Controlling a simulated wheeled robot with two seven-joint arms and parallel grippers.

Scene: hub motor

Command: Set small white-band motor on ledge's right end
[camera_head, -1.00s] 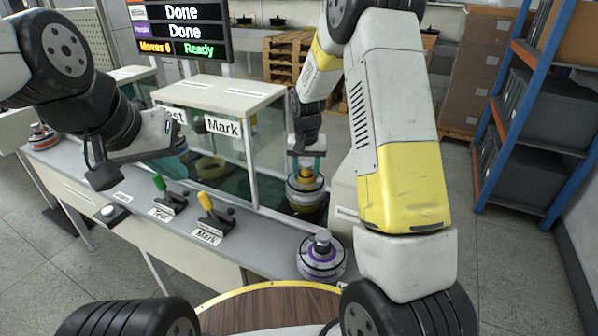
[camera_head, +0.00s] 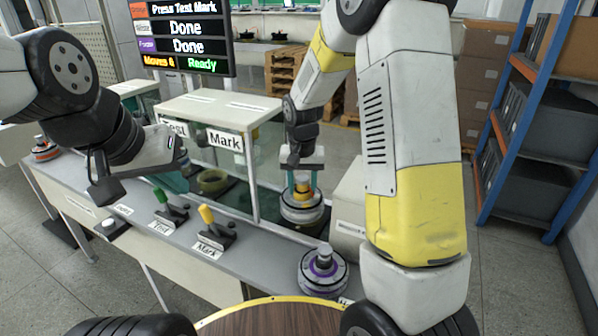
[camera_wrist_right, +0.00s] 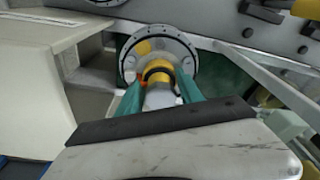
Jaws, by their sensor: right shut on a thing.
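The motor (camera_head: 302,213) in my right gripper has a round grey body with a pale band and a yellow hub. My right gripper (camera_head: 302,184) is shut on its hub from above, beside the right end of the glass-sided box. In the right wrist view the teal fingers (camera_wrist_right: 160,98) grip the yellow hub, with the round flange (camera_wrist_right: 182,52) beyond. Whether the motor rests on a surface I cannot tell. My left gripper (camera_head: 184,166) is over the bench at the box's left part; its fingertips are partly hidden. The grey bench ledge (camera_head: 262,252) runs along the front.
A purple-band motor (camera_head: 323,272) stands on the bench's right end, and an orange-band motor (camera_head: 44,149) at the far left. Green (camera_head: 162,198) and yellow (camera_head: 208,216) levers stand between. The glass-sided box (camera_head: 215,108) is behind. A screen (camera_head: 180,30) reads "Press Test Mark".

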